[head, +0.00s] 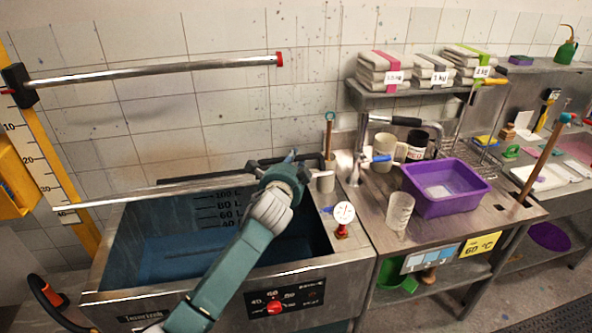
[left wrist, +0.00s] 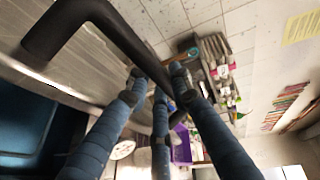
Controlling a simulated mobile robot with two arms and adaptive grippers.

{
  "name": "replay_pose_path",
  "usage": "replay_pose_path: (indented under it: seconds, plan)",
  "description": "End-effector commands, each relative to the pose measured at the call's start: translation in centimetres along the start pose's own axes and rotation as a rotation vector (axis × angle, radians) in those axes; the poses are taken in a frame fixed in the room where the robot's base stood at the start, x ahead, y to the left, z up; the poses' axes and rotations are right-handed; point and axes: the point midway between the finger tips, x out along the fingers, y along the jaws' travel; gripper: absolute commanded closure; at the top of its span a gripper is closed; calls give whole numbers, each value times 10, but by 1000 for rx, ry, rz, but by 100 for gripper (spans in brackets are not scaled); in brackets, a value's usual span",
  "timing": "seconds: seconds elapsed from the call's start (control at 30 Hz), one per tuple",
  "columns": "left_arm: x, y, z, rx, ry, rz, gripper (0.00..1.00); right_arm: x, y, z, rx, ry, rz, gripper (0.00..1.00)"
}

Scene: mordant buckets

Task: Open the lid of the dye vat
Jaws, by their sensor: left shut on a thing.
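The steel dye vat (head: 310,283) stands at the lower left, with dark blue inside. Its lid (head: 150,193) shows nearly edge-on as a thin metal strip above the opening, raised clear of the front rim. A black bar handle (left wrist: 110,28) on the lid (left wrist: 25,78) crosses the left wrist view. My left gripper (head: 290,160) is at the right end of the lid. In the left wrist view its blue fingers (left wrist: 158,78) are shut around the handle bar. My left forearm hides part of the vat. My right gripper is not in view.
A metal rail (head: 150,72) with a red end runs above the vat. A dial thermometer (head: 343,213) stands on the vat's right rim. To the right, a steel bench holds a purple tub (head: 445,188), a clear beaker (head: 399,213) and a tap (head: 358,150).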

Motion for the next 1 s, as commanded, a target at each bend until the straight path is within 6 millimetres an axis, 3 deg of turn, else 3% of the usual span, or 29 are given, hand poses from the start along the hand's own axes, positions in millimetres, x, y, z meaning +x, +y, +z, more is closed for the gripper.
replay_pose_path:
  seconds: [0.03,0.43,0.47,0.57,1.0]
  plan:
    - [1,-7,0,0,3,-8,100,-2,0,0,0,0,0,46]
    - [2,-8,0,-1,3,-8,100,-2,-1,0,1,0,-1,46]
    - [2,-8,0,-1,3,-8,77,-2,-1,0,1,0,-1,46]
    - [2,-8,0,-2,3,-7,59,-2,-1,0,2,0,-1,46]
    - [0,-6,1,-2,2,-4,59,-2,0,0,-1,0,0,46]
